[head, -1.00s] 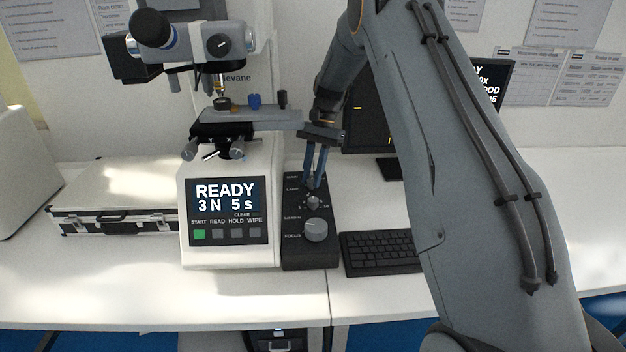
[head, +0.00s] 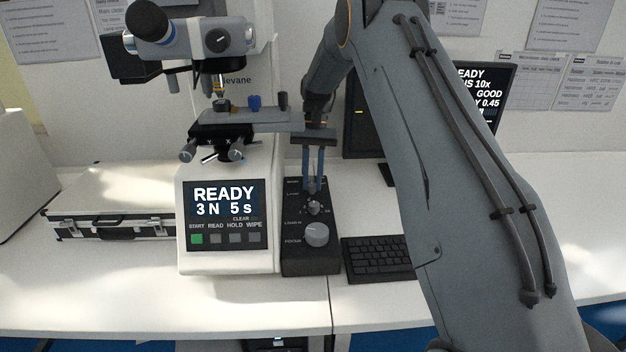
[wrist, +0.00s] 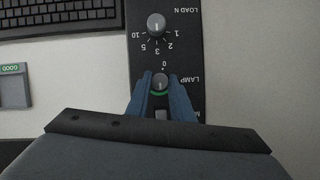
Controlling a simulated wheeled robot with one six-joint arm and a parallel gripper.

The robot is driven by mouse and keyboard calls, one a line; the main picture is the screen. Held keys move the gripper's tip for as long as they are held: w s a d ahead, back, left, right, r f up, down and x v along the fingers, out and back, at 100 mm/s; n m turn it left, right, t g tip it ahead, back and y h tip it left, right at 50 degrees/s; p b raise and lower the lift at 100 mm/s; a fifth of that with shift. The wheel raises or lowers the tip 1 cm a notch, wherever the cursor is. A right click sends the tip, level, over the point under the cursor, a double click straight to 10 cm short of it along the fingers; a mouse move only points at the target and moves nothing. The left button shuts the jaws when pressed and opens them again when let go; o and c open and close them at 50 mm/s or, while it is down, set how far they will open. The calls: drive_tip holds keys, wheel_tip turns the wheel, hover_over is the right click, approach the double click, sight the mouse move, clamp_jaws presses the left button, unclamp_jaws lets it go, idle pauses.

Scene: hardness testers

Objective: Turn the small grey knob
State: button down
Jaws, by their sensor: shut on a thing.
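The small grey knob (wrist: 160,82) is the LAMP knob on the black control panel (wrist: 139,45). In the wrist view it sits between my gripper's two blue-grey fingers, with a green arc along its edge and a "0" mark beside it. My gripper (wrist: 160,84) is shut on this knob. In the head view my gripper (head: 313,190) points down at the upper part of the panel, and its fingers mostly hide the knob there.
The LOAD N knob (head: 313,207) and the larger FOCUS knob (head: 316,234) are nearer the panel's front. The white tester (head: 229,262) with its READY screen stands left of the panel. A keyboard (head: 377,259) lies right. The tester's stage (head: 255,119) is close behind.

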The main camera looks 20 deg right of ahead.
drive_tip(key=c, duration=1.6)
unclamp_jaws()
drive_tip(key=shift+o, duration=0.2)
drive_tip(key=b+v, duration=0.2)
drive_tip(key=v, duration=0.6)
drive_tip(key=shift+s, duration=0.1)
drive_tip(key=s+f+n+t+h, duration=0.1)
drive_tip(key=s+f+n+t, duration=0.1)
drive_tip(key=s, duration=1.5)
drive_tip(key=s+a+f+n+t, duration=0.1)
drive_tip(key=s+f, duration=0.3)
drive_tip(key=s, duration=1.3)
drive_tip(key=shift+s+a+f+n+t+h, duration=0.25)
drive_tip(key=shift+f+n+t+h, duration=0.15)
drive_tip(key=shift+n+t, duration=0.35)
